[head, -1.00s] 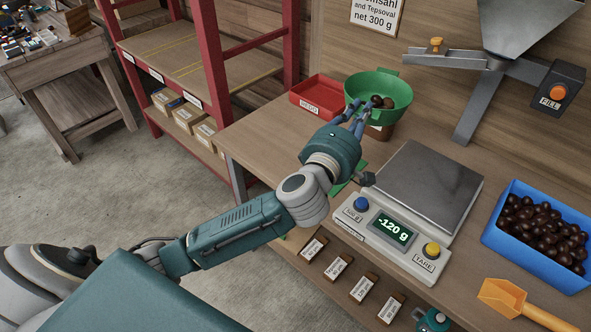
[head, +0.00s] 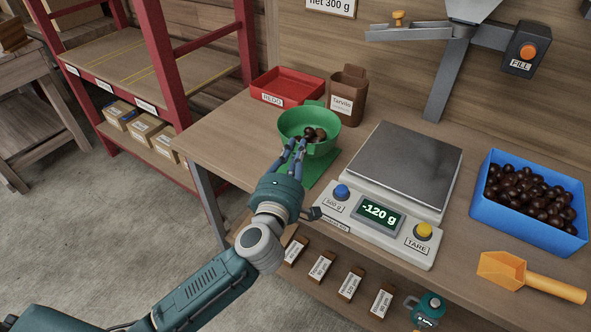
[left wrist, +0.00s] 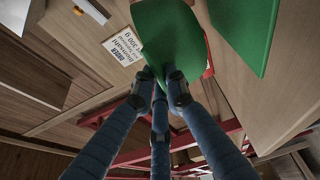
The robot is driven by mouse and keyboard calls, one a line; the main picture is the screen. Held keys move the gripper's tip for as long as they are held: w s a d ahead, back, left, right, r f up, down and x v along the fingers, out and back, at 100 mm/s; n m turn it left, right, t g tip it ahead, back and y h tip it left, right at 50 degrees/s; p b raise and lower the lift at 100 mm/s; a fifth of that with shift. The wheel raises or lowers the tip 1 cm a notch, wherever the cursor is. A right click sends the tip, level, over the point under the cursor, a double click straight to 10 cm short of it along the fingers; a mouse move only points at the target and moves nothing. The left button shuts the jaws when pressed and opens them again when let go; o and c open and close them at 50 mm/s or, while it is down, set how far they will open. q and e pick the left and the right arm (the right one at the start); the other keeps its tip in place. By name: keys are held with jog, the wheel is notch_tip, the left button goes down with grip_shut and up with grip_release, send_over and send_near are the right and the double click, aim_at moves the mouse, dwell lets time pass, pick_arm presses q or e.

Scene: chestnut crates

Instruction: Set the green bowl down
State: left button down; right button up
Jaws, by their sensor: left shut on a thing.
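The green bowl (head: 321,136) holds several dark brown chestnuts (head: 313,134) and looks about upright. My left gripper (head: 297,150) is shut on the near side of its wall. A flat green mat (head: 322,171) lies on the table just below and in front of the bowl in the head view; whether the bowl touches anything beneath it I cannot tell. In the left wrist view the bowl's green wall (left wrist: 168,32) is between my fingertips (left wrist: 162,78), and the mat (left wrist: 248,30) shows to its right. My right gripper is not in view.
A red REDO tray (head: 287,86) and a brown labelled container (head: 347,97) stand behind the bowl. A scale (head: 405,172) reading -120 g stands to the right, then a blue crate (head: 505,221) of chestnuts and an orange scoop (head: 530,279). Bare table lies left of the bowl.

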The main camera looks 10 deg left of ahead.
pick_arm(q)
jog(key=shift+f, duration=0.7)
notch_tip(320, 180, down, 4)
jog(key=shift+r+b, duration=0.2)
jog(key=shift+b, duration=0.65)
jog(key=shift+f, duration=0.1)
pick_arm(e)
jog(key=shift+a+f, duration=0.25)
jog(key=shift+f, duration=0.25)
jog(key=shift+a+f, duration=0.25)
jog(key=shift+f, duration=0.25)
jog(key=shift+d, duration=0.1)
pick_arm(q)
jog(key=shift+f, duration=0.1)
jog(key=c, duration=1.8)
grip_release()
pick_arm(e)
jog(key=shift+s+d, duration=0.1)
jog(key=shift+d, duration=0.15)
pick_arm(q)
jog(key=shift+o, duration=0.2)
